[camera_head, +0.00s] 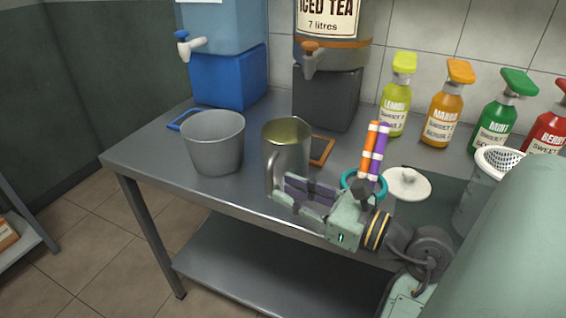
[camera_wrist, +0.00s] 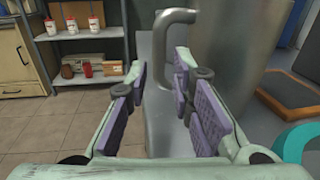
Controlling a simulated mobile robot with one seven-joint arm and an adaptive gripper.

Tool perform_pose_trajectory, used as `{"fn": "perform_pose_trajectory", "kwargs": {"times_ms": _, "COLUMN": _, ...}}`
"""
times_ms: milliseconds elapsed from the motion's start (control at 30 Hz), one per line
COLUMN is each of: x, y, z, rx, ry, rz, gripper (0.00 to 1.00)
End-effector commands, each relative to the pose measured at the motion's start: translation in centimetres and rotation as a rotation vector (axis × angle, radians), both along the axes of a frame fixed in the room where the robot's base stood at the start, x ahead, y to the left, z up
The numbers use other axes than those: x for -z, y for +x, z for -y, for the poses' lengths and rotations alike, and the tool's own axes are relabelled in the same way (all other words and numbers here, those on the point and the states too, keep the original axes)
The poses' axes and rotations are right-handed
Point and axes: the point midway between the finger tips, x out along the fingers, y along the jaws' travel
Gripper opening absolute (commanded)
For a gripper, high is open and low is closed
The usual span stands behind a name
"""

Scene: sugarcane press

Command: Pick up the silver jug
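The silver jug (camera_head: 287,142) stands upright on the metal table, with its curved handle toward the front left. In the wrist view its body (camera_wrist: 228,55) fills the upper right and its handle (camera_wrist: 172,18) hangs down at the centre. My gripper (camera_head: 283,190) is at the jug's front, by the handle. In the wrist view my gripper (camera_wrist: 153,92) is open, with purple pads on both sides. The handle lies between the finger lines, nearer the right finger. I cannot tell whether the finger touches it. The jug's lower body is partly hidden by my gripper in the head view.
A grey metal pot (camera_head: 214,145) stands just left of the jug. Behind are a blue-based dispenser (camera_head: 228,78) and an iced tea dispenser (camera_head: 328,95). Orange and purple markers (camera_head: 374,150), a teal ring (camera_head: 350,180), a white lid (camera_head: 407,184) and several syrup bottles stand right.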

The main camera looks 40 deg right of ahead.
Motion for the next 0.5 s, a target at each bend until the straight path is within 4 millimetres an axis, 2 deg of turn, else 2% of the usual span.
{"fn": "perform_pose_trajectory", "kwargs": {"times_ms": 300, "x": -0.2, "y": 4.4, "z": -1.1, "rx": -0.003, "ry": 0.002, "rz": 0.000, "gripper": 0.22}}
{"fn": "perform_pose_trajectory", "kwargs": {"times_ms": 500, "x": 0.0, "y": 5.0, "z": -1.2, "rx": -0.002, "ry": 0.000, "rz": 0.000, "gripper": 0.22}}
